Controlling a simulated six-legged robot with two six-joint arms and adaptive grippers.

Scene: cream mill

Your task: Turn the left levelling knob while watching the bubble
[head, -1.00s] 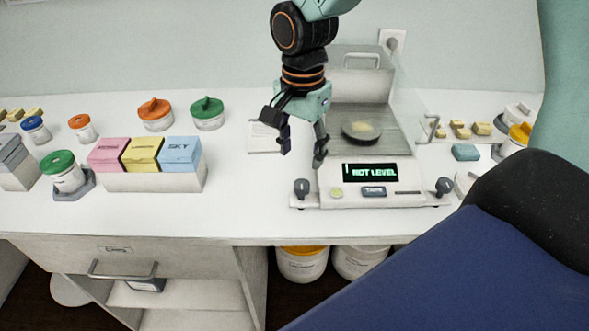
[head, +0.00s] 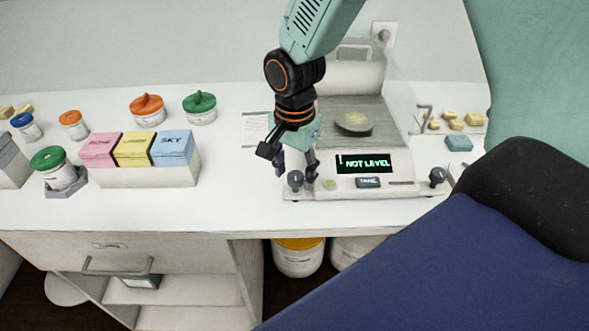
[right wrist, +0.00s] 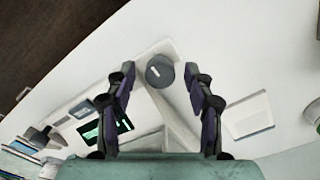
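The balance (head: 350,184) stands on the white counter, and its display (head: 364,162) reads "NOT LEVEL". Its left levelling knob (head: 295,180) is dark grey, at the front left corner. A small round greenish spot, seemingly the bubble level (head: 329,184), sits on the front panel right of that knob; the bubble itself is too small to read. My right gripper (head: 296,172) points down at the left knob. In the right wrist view the knob (right wrist: 160,71) lies between the tips of the open fingers (right wrist: 160,80), with gaps on both sides. My left gripper is not in view.
The right knob (head: 438,176) is at the balance's other front corner. A pan (head: 353,123) with powder sits inside the balance. A box rack (head: 150,177) and lidded jars stand to the left. Bare counter lies between rack and balance.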

